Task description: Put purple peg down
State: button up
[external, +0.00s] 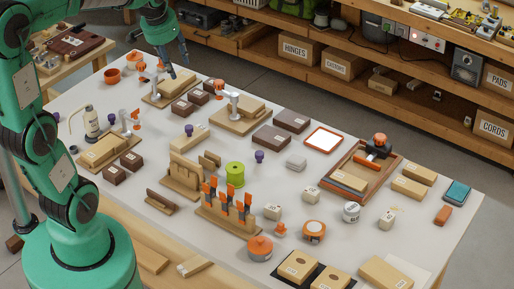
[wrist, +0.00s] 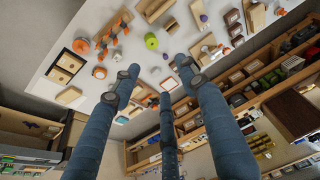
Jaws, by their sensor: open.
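One purple peg (external: 259,156) stands on the white table right of the green spool; it also shows in the wrist view (wrist: 165,56). Another purple peg (external: 189,130) stands at a long beige block, and it shows in the wrist view (wrist: 203,18); whether it sits in or behind the block I cannot tell. My gripper (external: 178,68) is raised above the table's far left part, well away from both pegs. In the wrist view its blue fingers (wrist: 158,78) are spread apart with nothing between them.
A green spool (external: 235,174) and a wooden rack with orange-handled tools (external: 228,209) stand mid-table. Clamped wooden blocks (external: 240,113) and dark boxes (external: 271,138) lie behind. A wooden tray (external: 333,184) is at the right.

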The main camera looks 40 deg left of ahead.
jog(key=s+d+t, duration=0.1)
jog(key=s+d, duration=0.1)
jog(key=s, duration=0.7)
jog(key=s+d, duration=0.3)
jog(key=s, duration=0.7)
jog(key=shift+s+d+m+t, duration=0.2)
jog(key=shift+d+m+t, duration=0.15)
jog(key=shift+m+t, duration=0.05)
notch_tip(320, 180, down, 4)
jog(key=b, duration=0.4)
jog(key=shift+r, duration=0.1)
jog(key=shift+r, duration=0.1)
